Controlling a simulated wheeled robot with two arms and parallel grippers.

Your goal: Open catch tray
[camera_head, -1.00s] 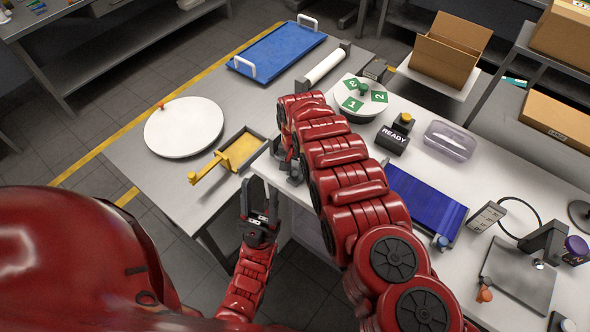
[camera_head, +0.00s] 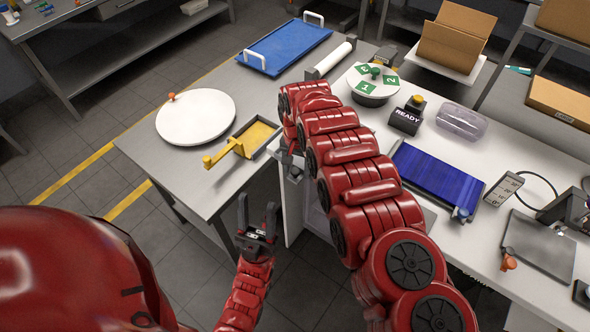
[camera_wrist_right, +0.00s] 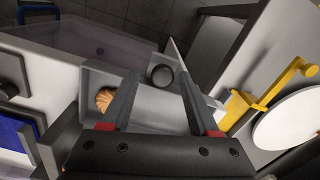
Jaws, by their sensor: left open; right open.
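In the right wrist view, a pale grey tray (camera_wrist_right: 150,104) has a round dark knob (camera_wrist_right: 162,76) near its upper edge. It seems to be the catch tray. A golden biscuit (camera_wrist_right: 105,98) lies at its left. My right gripper (camera_wrist_right: 162,84) is open and empty, its two fingers over the tray on either side of the knob; contact cannot be told. In the head view, my right gripper (camera_head: 291,163) is by the table's inner corner, mostly hidden by my arm. My left gripper (camera_head: 257,214) is open and empty, pointing up beside the left table.
A yellow-handled tool (camera_head: 224,154) sits at a shallow tray beside a white round board (camera_head: 196,117). A blue tray (camera_head: 286,46) lies behind. The right table holds a turntable (camera_head: 372,82), READY box (camera_head: 406,119) and blue panel (camera_head: 440,178).

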